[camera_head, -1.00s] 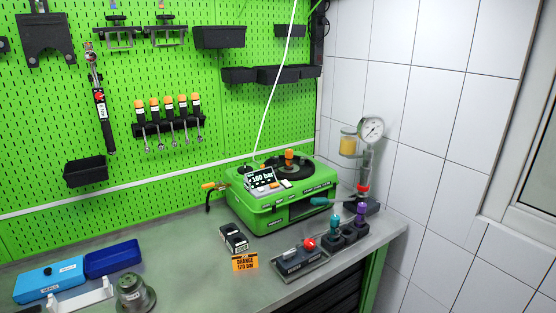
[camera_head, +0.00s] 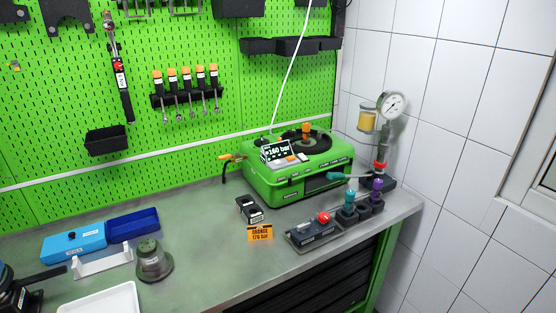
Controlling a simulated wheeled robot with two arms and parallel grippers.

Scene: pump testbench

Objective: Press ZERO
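The green pump testbench (camera_head: 272,184) stands on the grey workbench in front of the pegboard. Its small tilted display (camera_head: 278,151) reads about 160 bar, with a sign in front that I cannot read surely. Small white and orange buttons sit below and beside the display; their labels, including any ZERO, are too small to read. An orange part (camera_head: 306,128) stands on the black round top of the unit. Neither of my grippers shows in the head view.
A black device (camera_head: 249,209) and an orange card (camera_head: 260,233) stand before the testbench. A control box with a red button (camera_head: 323,217), teal and purple handled parts, and a pressure gauge (camera_head: 391,105) are at right. Blue boxes (camera_head: 80,242), a grey-green round part (camera_head: 153,261) and a white tray (camera_head: 103,300) are at left.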

